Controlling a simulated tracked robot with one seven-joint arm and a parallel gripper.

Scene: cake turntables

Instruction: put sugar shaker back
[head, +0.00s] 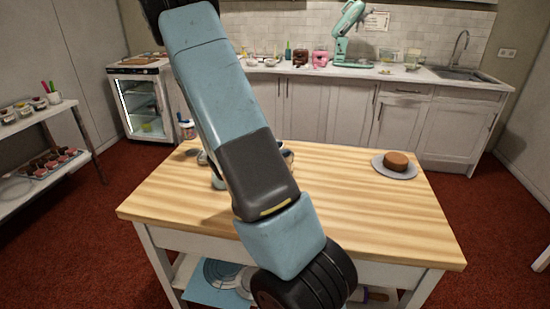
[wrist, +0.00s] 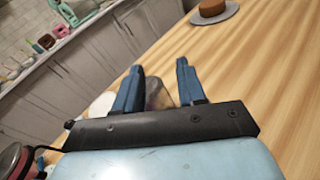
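My gripper (wrist: 160,66) has its two blue fingers spread apart, low over the wooden table. A greyish, see-through object (wrist: 159,96), possibly the sugar shaker, shows between and beyond the fingers, nearer the left one. I cannot tell if it touches a finger. In the head view my arm crosses the middle and hides most of the gripper and what is near it.
The wooden table (head: 350,215) is mostly clear on the right, with a brown cake (head: 396,160) on a grey plate (head: 380,167). A white round thing (wrist: 102,104) lies left of the fingers. A counter (head: 390,72) stands behind, a shelf (head: 85,155) at left.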

